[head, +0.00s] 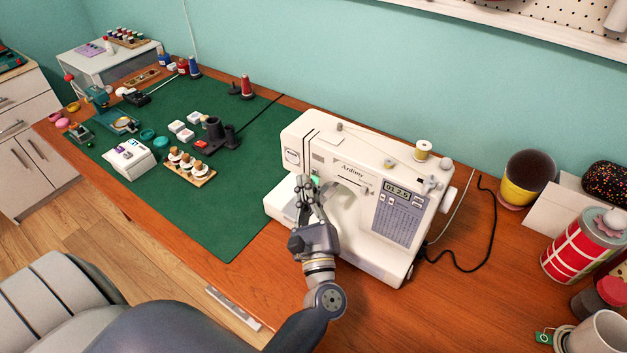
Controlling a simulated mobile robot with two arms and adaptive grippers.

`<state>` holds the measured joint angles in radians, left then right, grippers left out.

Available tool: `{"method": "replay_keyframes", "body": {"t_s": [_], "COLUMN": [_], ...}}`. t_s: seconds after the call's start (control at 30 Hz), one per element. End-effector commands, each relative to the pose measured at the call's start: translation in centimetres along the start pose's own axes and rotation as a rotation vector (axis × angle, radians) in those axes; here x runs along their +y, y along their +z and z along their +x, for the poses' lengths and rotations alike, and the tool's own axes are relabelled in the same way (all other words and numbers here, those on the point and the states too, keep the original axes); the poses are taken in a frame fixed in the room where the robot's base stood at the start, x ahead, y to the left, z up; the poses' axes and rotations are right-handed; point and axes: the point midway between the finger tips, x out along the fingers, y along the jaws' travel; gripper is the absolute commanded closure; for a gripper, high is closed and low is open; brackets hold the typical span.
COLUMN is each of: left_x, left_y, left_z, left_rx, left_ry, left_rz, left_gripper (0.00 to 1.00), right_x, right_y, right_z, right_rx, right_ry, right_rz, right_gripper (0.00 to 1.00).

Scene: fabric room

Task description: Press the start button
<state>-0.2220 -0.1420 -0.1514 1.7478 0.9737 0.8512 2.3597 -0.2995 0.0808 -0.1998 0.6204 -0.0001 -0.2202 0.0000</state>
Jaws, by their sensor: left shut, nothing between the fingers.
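A white sewing machine (380,248) stands on the wooden table, with a small display and a panel of markings on its right front. A small green patch (316,181), which looks like the start button, shows on the machine's front left, near the needle area. My left gripper (304,184) is in front of the machine's left head. It is shut and empty, pointing up in the picture, with its tips close beside the green patch. I cannot tell whether they touch it. The gripper hides part of the needle area. My right gripper is not in view.
A green cutting mat (228,225) with sewing supplies lies left of the machine. A thread spool (423,150) sits on top of the machine. A black cable (470,268) runs to its right. A yellow and dark pot (526,178) and a red tin (582,247) stand further right.

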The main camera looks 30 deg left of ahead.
Motion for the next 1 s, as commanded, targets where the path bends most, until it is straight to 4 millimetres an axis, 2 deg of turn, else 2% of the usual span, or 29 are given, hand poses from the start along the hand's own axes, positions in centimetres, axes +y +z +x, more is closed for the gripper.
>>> {"method": "replay_keyframes", "body": {"t_s": [0.33, 1.0], "left_x": [-0.1, 0.8], "left_y": [-0.1, 0.7], "left_z": [0.1, -1.1], "left_rx": [0.000, 0.001], "left_ry": [0.000, 0.000], "left_rz": [0.000, 0.001], "left_gripper": [1.00, 1.00], "right_x": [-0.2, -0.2], "right_y": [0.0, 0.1], "right_z": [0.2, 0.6], "right_rx": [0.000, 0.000], "right_ry": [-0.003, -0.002], "right_rz": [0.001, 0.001], "right_gripper": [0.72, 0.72]}}
